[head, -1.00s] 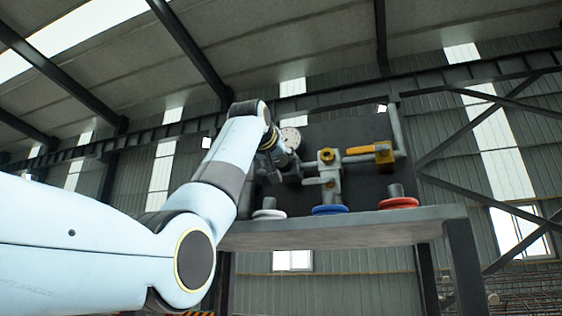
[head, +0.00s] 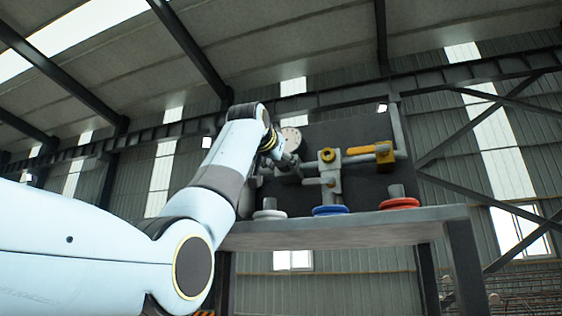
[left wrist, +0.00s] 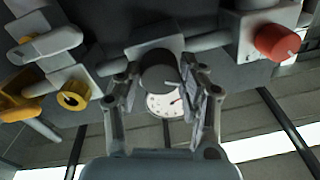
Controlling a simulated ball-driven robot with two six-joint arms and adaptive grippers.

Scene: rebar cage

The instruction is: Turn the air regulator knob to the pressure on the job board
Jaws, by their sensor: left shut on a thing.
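The regulator knob (left wrist: 158,72) is a dark grey cylinder in the middle of the left wrist view, in front of a grey pipe block. My left gripper (left wrist: 158,84) has its two fingers on either side of the knob and is shut on it. In the head view my left gripper (head: 286,160) reaches the left part of the dark panel and hides the knob. A round white gauge (left wrist: 166,104) shows just past the knob, with its dial too small to read. It also shows in the head view (head: 290,139). I cannot make out a job board.
A red knob (left wrist: 277,42) sits on the pipe to one side. Yellow-handled valve (head: 372,154) and yellow-ringed fitting (head: 327,155) are right of my gripper. White (head: 269,214), blue (head: 330,210) and red (head: 399,203) discs stand along the grey bench (head: 340,234).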

